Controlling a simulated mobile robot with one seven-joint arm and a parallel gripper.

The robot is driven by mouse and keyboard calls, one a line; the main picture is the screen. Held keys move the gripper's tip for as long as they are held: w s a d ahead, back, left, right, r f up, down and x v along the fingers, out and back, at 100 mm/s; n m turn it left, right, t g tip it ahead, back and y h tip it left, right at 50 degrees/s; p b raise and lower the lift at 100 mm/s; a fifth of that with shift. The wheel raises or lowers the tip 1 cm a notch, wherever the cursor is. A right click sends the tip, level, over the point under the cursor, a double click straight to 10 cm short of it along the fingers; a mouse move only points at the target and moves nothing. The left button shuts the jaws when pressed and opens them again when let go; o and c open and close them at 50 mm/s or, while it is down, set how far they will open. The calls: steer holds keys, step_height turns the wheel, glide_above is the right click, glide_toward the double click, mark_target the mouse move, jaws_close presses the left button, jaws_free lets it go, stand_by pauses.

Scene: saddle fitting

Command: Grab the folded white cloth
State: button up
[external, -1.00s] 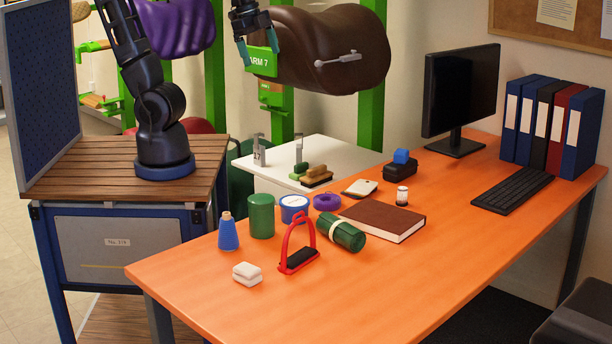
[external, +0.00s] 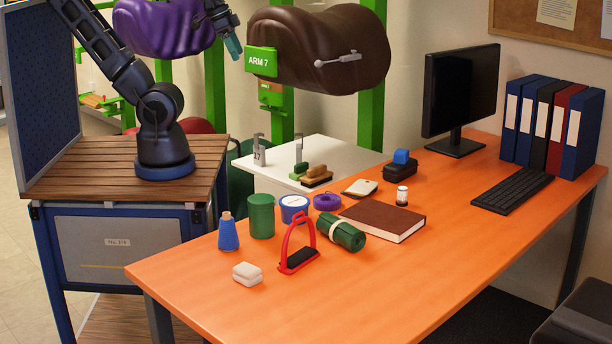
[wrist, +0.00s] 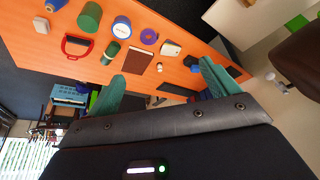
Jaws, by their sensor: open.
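The folded white cloth (external: 247,273) lies on the orange table near its front left, beside the red stirrup (external: 299,247). It also shows in the wrist view (wrist: 41,25) at the upper left. My gripper (external: 233,46) is high above and behind the table, near the purple saddle, far from the cloth. In the wrist view its two green fingers (wrist: 160,88) are spread apart with nothing between them.
A brown book (external: 383,220) lies farther right. The table's front right is clear. The brown saddle (external: 318,48) hangs beside my gripper.

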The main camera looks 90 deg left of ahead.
steer(key=w+d+f+m+g, duration=0.1)
steer(key=w+d+f+m, duration=0.2)
steer(key=w+d+m, duration=0.35)
steer(key=w+d+f+m+g, duration=0.1)
steer(key=w+d+f+m, duration=0.25)
steer(key=d, duration=0.55)
steer(key=w+d+f+m, duration=0.4)
steer(key=w+d, duration=0.1)
steer(key=d, duration=0.3)
steer(key=m+g, duration=0.3)
steer(key=m, duration=0.9)
glide_above(246, 268)
step_height(246, 268, down, 23)
steer(key=f, duration=0.5)
steer(key=shift+s+f, duration=0.15)
steer(key=shift+s, duration=0.1)
steer(key=shift+w+f, duration=0.15)
steer(key=shift+f, duration=1.15)
steer(key=shift+w+f, duration=0.15)
steer(key=shift+f, duration=1.15)
steer(key=c, duration=1.1)
